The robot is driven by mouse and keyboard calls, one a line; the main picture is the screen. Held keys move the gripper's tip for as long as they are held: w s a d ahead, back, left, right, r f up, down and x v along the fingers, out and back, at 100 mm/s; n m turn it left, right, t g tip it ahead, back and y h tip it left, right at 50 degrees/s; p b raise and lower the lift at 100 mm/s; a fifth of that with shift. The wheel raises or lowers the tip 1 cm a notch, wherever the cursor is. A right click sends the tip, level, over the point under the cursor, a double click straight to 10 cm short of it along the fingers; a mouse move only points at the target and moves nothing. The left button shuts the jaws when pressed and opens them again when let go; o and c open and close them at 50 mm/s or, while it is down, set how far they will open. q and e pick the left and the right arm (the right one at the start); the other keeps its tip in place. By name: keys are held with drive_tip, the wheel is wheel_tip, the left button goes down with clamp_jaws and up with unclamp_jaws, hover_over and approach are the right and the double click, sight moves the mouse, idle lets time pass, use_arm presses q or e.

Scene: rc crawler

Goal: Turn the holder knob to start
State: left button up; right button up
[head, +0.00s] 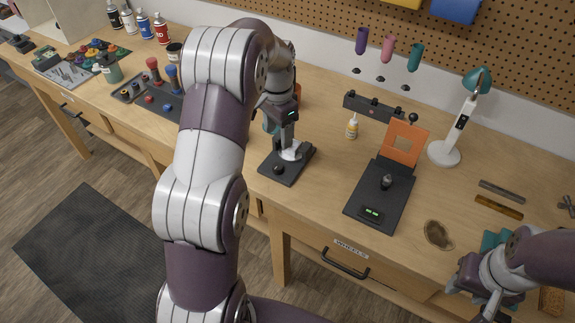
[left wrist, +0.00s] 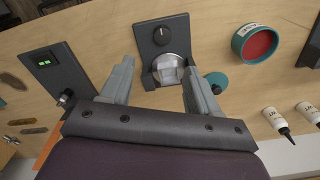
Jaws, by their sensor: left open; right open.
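A small dark holder plate (head: 287,178) lies on the bench, with a round black knob (head: 279,169) at its front end. In the left wrist view the knob (left wrist: 163,35) has a light pointer mark. A pale metallic holder piece (left wrist: 168,69) sits behind the knob on the plate. My left gripper (head: 290,147) is over the back of the plate, open. In the left wrist view its two fingers (left wrist: 156,72) are spread on either side of the metallic piece, apart from the knob. Contact with the piece cannot be told. My right gripper (head: 473,282) is open at the lower right, away from the holder.
A dark stand (head: 363,207) with a green display and an orange panel (head: 407,142) is right of the holder. A glue bottle (head: 352,127) and white lamp (head: 444,152) stand behind. A red-topped round tin (left wrist: 255,43) is near the holder in the left wrist view.

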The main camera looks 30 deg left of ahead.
sight(278, 166)
use_arm(q)
drive_tip(key=f, duration=1.1)
drive_tip(key=shift+s+a+f+b, duration=0.1)
drive_tip(key=shift+a+f+b, duration=0.15)
drive_tip(key=shift+f+b, duration=0.1)
drive_tip(key=shift+f, duration=0.3)
drive_tip(key=c, duration=1)
